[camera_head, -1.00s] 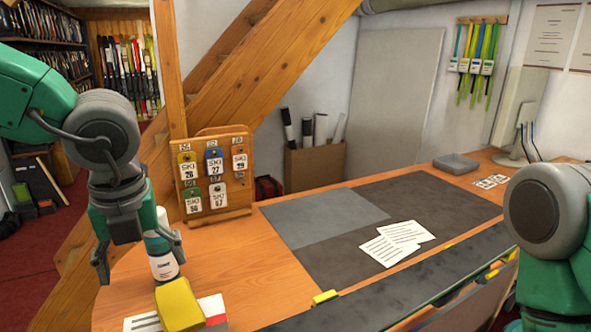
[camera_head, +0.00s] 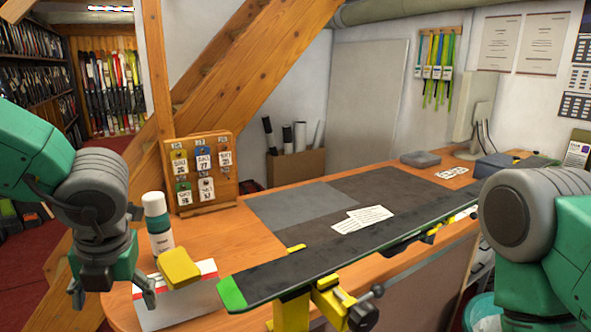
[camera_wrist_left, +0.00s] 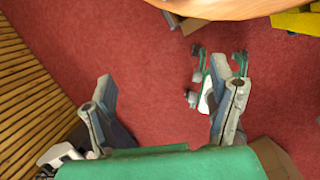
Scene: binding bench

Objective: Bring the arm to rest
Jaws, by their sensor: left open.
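My left gripper (camera_head: 112,293) hangs at the left end of the bench in the head view, beside the white bottle. It is open, its fingers apart and pointing down. In the left wrist view (camera_wrist_left: 165,95) its two fingers stand wide apart with only red floor and parts on the floor beyond between them. My left arm (camera_head: 88,190) comes in from the left. My right arm (camera_head: 530,220) shows at the right edge, but its gripper is out of view.
A tag board (camera_head: 203,175) stands behind. A long ski (camera_head: 370,250) lies along the bench front on a yellow clamp (camera_head: 292,310).

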